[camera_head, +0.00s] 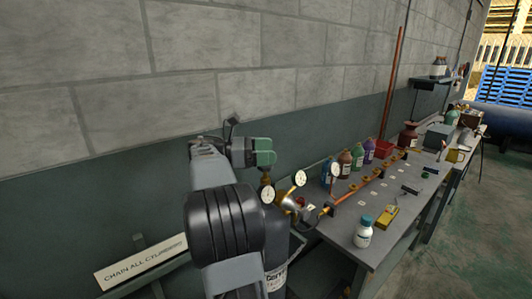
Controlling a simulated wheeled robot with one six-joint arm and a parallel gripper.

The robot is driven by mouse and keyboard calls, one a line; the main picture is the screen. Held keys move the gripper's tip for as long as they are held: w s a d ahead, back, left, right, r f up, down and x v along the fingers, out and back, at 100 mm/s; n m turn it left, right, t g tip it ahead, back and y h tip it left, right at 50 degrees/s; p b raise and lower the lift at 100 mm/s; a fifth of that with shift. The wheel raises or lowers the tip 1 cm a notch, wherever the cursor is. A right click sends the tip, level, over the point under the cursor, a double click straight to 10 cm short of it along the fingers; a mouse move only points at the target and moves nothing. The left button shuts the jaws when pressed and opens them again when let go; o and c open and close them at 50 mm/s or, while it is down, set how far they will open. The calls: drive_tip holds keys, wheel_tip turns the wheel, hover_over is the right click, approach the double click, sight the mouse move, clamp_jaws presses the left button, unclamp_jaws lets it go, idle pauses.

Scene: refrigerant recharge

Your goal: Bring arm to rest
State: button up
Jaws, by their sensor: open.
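My arm rises from the bottom middle and bends near the wall, left of the workbench (400,215). Its wrist, grey with a green end, is in front of the grey-green wall band. Small dark parts of my gripper (232,124) show just above the wrist. My gripper is open, with its fingers mostly hidden behind the wrist. I see nothing held there, and it is apart from the bench items.
A dark labelled cylinder (276,250) stands partly behind my arm, with gauges (300,178) and a brass manifold (352,193) to its right. A white bottle (363,234), a yellow device (389,218) and several coloured bottles stand on the bench. A chain-cylinders sign (141,262) is at lower left.

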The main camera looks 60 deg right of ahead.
idle(0.6)
drive_tip(key=a+f+m+t+y, duration=0.2)
drive_tip(key=a+f+t, duration=0.4)
drive_tip(key=a, duration=0.6)
drive_tip(key=w+a+f+m+t+y, duration=0.1)
drive_tip(key=a+f+m+t+y, duration=0.2)
drive_tip(key=a, duration=1)
drive_tip(key=w+a+f+m+t+y, duration=0.1)
drive_tip(key=a+f+m+t+y, duration=0.1)
drive_tip(key=a+f+t+y, duration=0.3)
drive_tip(key=a+f+t, duration=0.4)
drive_tip(key=a+f, duration=0.2)
drive_tip(key=a, duration=0.2)
drive_tip(key=shift+a+f+t+y, duration=0.15)
drive_tip(key=shift+t+y, duration=0.25)
drive_tip(key=shift+w, duration=0.1)
drive_tip(key=shift+c, duration=0.5)
